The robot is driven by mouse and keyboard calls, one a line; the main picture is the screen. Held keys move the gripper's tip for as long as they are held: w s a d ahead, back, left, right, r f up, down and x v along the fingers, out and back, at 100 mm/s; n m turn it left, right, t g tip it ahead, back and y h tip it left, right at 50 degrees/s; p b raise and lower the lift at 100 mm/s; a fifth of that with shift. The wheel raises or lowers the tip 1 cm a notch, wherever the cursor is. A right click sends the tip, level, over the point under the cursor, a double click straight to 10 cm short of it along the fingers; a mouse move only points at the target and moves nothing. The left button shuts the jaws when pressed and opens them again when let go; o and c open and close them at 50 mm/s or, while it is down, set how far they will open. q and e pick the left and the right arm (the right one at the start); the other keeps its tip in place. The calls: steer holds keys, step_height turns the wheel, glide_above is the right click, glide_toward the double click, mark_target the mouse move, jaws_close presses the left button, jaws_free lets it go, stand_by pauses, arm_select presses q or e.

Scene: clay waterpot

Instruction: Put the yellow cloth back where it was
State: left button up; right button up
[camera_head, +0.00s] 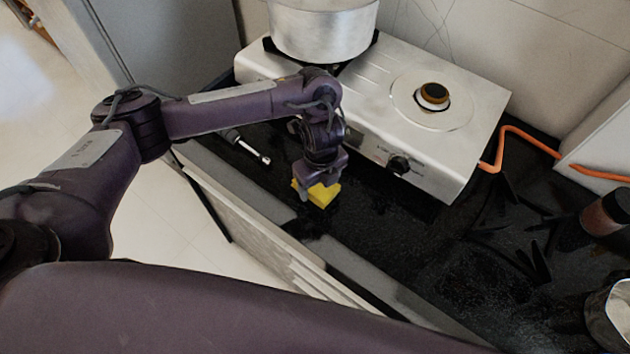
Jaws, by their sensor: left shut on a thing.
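The yellow cloth (323,195) is a small bright yellow piece at the front part of the black counter, before the stove. My left gripper (318,186) points down and is shut on the cloth. The gripper hides part of the cloth, and I cannot tell whether the cloth touches the counter. My right gripper is not in view.
A silver two-burner stove (440,165) stands behind the gripper with a metal pot (322,32) on its left burner. An orange hose (520,131) runs to the right. A dark red jar (606,212) and a metal container (610,315) stand at the right. The black counter (400,235) is clear right of the cloth.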

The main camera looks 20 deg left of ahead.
mark_target(319, 186)
arm_select(q)
steer(key=shift+f, duration=0.2)
steer(key=o, duration=1.3)
steer(key=shift+r, duration=0.3)
steer(key=shift+r+p, duration=1.3)
steer(key=shift+r, duration=4.6)
